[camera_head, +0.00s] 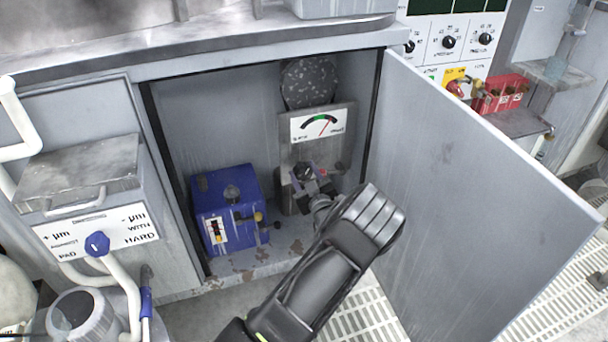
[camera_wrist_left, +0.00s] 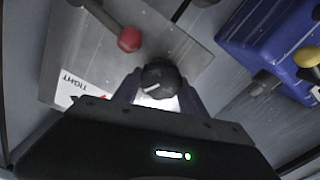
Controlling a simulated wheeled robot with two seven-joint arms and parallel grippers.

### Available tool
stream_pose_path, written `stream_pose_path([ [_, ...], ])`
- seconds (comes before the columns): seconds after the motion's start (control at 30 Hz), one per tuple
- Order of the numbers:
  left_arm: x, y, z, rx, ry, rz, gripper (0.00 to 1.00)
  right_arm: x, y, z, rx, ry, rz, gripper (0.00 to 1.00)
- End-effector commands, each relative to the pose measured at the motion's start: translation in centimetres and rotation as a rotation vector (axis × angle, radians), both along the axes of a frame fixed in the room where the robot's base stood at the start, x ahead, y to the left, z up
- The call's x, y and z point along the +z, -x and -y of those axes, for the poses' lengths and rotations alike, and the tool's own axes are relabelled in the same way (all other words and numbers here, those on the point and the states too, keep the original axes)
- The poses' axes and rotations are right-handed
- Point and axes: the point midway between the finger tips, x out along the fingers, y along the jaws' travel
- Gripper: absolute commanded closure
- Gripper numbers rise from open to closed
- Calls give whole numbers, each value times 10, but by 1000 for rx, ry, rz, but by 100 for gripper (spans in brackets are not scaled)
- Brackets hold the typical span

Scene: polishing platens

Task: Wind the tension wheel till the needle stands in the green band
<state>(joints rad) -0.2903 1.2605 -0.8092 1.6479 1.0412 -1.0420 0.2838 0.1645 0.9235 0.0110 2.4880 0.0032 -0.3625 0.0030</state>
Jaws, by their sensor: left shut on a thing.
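The tension wheel is a black ribbed knob (camera_head: 305,170) on a grey metal unit inside the open cabinet. In the left wrist view, the knob (camera_wrist_left: 158,78) with a white mark sits between the fingers of my left gripper (camera_wrist_left: 160,92). That gripper (camera_head: 313,182) is shut on it in the head view, partly covering it. The needle leans right, seemingly just right of the green band; the gauge is small here. My right gripper is not in view.
A red ball-ended lever (camera_wrist_left: 129,39) is close to the knob. A blue box (camera_head: 230,205) with small fittings stands to the left on the cabinet floor. The open cabinet door (camera_head: 470,190) bounds the right side of my arm. A dark speckled disc (camera_head: 309,83) is above the gauge.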

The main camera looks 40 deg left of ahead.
Motion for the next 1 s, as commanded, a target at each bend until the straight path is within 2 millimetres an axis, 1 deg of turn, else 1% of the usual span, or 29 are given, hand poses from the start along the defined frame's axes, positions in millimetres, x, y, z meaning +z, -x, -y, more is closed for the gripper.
stream_pose_path([
  [0.27,-4,1,-1,3,97,137,91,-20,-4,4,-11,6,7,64],
  [0.7,-6,2,-2,2,295,425,91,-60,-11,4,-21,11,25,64],
  [0.83,-5,2,-2,1,336,485,91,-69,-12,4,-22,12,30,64],
  [1.0,-4,3,-2,1,371,534,91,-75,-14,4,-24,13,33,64],
])
